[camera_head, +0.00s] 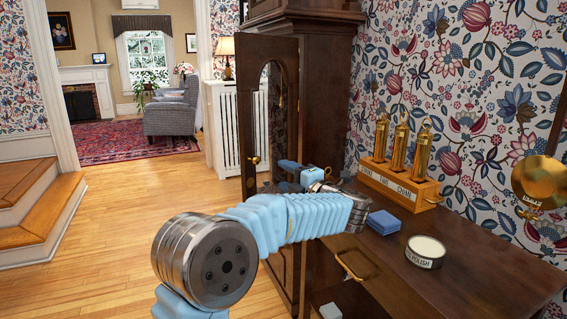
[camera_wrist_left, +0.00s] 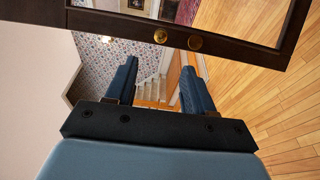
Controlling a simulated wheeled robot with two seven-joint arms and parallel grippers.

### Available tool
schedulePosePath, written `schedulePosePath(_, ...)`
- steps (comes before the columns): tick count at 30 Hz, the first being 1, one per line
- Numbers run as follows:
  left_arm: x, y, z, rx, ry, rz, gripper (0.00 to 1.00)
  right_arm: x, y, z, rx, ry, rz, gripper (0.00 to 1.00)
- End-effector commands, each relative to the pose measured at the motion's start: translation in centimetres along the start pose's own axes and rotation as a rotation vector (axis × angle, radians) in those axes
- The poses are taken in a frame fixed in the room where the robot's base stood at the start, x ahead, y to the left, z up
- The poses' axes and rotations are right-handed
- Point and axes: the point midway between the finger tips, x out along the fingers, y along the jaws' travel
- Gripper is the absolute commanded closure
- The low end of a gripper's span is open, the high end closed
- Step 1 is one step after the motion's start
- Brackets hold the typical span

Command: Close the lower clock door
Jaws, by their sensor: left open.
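The lower clock door (camera_head: 244,95) is dark wood with an arched glass panel and stands swung open, left of the tall clock case (camera_head: 325,95). A small brass knob (camera_head: 255,160) sits on it. In the left wrist view the door's frame (camera_wrist_left: 100,22) crosses the top, with two round brass shapes, one a knob (camera_wrist_left: 160,36). My left gripper (camera_head: 290,174) is in front of the door's lower part, below and right of the knob. In the left wrist view its two fingers (camera_wrist_left: 160,65) are apart with nothing between them. Whether it touches the door is unclear. My right gripper is not seen.
A brass handle (camera_head: 357,267) is on the cabinet's left side. Wooden steps (camera_head: 40,210) are at the left. The floor between is clear.

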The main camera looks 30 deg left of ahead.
Motion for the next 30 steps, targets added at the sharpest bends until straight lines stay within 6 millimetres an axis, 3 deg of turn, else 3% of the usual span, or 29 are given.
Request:
schedulePosePath(9, 7.1, 0.1, 0.0, 0.007, 0.001, 0.001, 0.47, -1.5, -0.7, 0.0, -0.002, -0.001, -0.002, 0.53)
schedulePosePath(15, 10.8, 0.1, 0.1, 0.007, -0.002, 0.002, 0.47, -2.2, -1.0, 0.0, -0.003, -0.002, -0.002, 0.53)
schedulePosePath(21, 12.5, -0.1, 0.1, 0.008, -0.003, 0.002, 0.47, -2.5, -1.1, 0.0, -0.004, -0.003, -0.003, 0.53)
schedulePosePath(30, 12.7, -0.1, 0.2, 0.008, -0.005, 0.002, 0.48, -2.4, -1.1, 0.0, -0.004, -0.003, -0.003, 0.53)
